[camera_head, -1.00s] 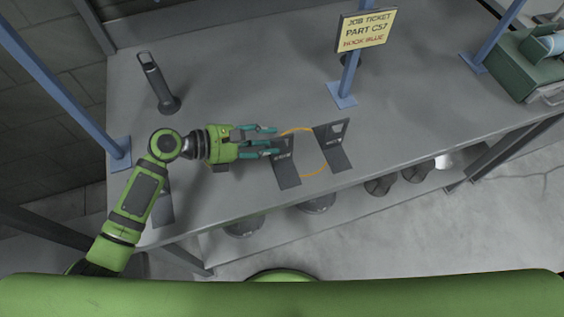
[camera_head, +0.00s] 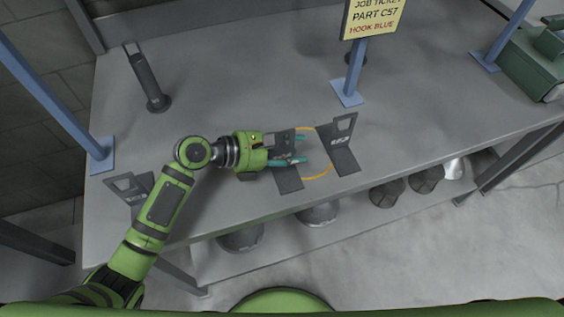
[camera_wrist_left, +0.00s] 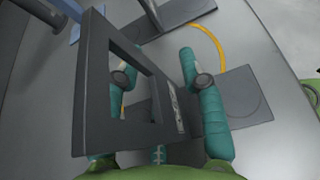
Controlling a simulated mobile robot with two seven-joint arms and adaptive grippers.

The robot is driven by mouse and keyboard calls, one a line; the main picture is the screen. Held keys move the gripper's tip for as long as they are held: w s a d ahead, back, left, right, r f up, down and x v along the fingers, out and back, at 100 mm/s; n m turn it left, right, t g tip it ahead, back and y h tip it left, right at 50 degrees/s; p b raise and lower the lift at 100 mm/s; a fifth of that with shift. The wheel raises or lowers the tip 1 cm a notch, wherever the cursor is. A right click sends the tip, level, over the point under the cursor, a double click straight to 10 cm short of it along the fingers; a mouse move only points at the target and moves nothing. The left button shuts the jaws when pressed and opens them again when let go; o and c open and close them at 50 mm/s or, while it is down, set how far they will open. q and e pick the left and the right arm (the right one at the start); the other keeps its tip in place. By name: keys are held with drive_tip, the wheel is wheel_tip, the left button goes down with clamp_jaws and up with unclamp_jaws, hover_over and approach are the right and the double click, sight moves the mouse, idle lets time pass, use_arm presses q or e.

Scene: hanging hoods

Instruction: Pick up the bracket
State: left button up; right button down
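The dark grey middle bracket (camera_head: 288,181) stands on the table, with a flat base and an upright plate with a window cut in it. My left gripper (camera_head: 303,160) reaches it from the left with teal fingers. In the left wrist view the bracket's upright plate (camera_wrist_left: 95,95) is large and close, with a pale label on its edge side. The left gripper (camera_wrist_left: 160,85) has its fingers apart, one seen through the window and one right of the plate. Similar brackets stand at the right (camera_head: 343,150) and far left (camera_head: 118,187). My right gripper is not in view.
A yellow ring (camera_head: 318,179) lies between the middle and right brackets. A sign (camera_head: 374,17) reads PART C57, HOOK BLUE, on a blue post (camera_head: 353,70). A dark upright stand (camera_head: 148,82) is at the back left. Round hoods (camera_head: 318,213) hang below the front edge.

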use_arm(q)
drive_tip(key=shift+c, duration=0.4)
clamp_jaws()
drive_tip(key=shift+r, duration=0.2)
wheel_tip(320, 180, up, 10)
drive_tip(key=p, duration=0.1)
drive_tip(key=s+a+n+t+y, duration=0.1)
drive_tip(key=s+a+t, duration=0.1)
drive_tip(key=a, duration=0.8)
drive_tip(key=s+a+r+n+t+y, duration=0.1)
drive_tip(key=s+a, duration=0.3)
drive_tip(key=a, duration=0.6)
drive_tip(key=shift+s+a+r+n+t, duration=0.25)
drive_tip(key=shift+s+n+t, duration=0.15)
drive_tip(key=shift+n, duration=0.3)
